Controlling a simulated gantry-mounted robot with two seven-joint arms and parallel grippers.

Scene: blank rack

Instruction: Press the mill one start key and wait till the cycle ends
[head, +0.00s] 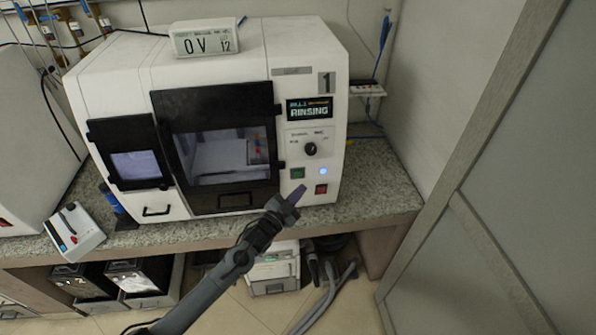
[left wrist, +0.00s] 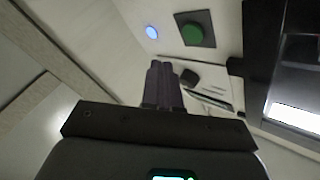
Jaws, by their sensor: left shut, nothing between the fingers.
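Mill one (head: 230,50) is the white machine marked 1, and its small display (head: 309,110) reads RINSING. The green square start key (head: 297,173) is on its right front panel. A lit blue lamp (head: 323,171) is to its right, and a red switch (head: 321,189) is below the lamp. My left gripper (head: 299,192) is shut and empty, just below the green key in the head view. In the left wrist view, the shut fingertips (left wrist: 163,70) are apart in the picture from the green key (left wrist: 195,31) and the blue lamp (left wrist: 151,32). My right gripper is out of view.
A dark knob (head: 310,149) is above the green key. A black-framed window door (head: 222,203) is left of the panel. A small display box (head: 205,40) is on top of the mill. A grey-white device (head: 76,236) sits on the speckled counter (head: 381,190), whose right end is clear.

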